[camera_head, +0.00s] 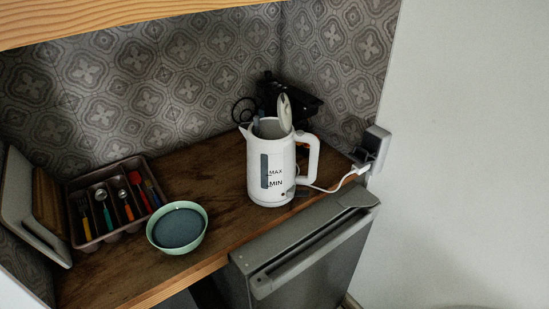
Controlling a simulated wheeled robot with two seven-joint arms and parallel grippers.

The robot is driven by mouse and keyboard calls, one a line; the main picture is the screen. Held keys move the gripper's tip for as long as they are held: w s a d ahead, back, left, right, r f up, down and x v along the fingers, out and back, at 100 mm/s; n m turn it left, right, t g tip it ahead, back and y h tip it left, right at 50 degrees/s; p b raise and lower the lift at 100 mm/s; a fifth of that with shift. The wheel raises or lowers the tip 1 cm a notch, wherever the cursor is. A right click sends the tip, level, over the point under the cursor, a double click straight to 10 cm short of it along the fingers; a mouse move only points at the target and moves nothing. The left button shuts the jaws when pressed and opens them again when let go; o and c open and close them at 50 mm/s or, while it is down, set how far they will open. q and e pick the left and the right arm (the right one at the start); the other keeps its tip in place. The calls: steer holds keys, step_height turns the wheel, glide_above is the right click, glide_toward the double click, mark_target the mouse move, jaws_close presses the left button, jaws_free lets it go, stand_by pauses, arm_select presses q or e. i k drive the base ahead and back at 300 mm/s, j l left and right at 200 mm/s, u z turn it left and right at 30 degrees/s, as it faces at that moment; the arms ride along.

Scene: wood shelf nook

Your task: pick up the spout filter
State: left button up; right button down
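A white electric kettle (270,172) stands upright on the wooden counter, its spout to the left and its handle to the right. Its lid (285,113) is tipped up and open. A small greyish piece (256,124) shows inside the kettle's mouth by the spout; it may be the spout filter, but it is too small to tell. The lower inside of the kettle is hidden. Neither of my grippers is in view.
A pale green bowl (202,237) sits near the counter's front edge. Left of it is a cutlery tray (92,243) with several coloured-handled utensils. A white cord (328,188) runs from the kettle toward the wall socket (376,143). Dark appliances (297,101) stand behind the kettle.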

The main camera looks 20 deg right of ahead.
mark_target(256, 119)
steer(key=i+l+u, duration=0.1)
steer(key=l+u, duration=0.15)
steer(key=l, duration=1.65)
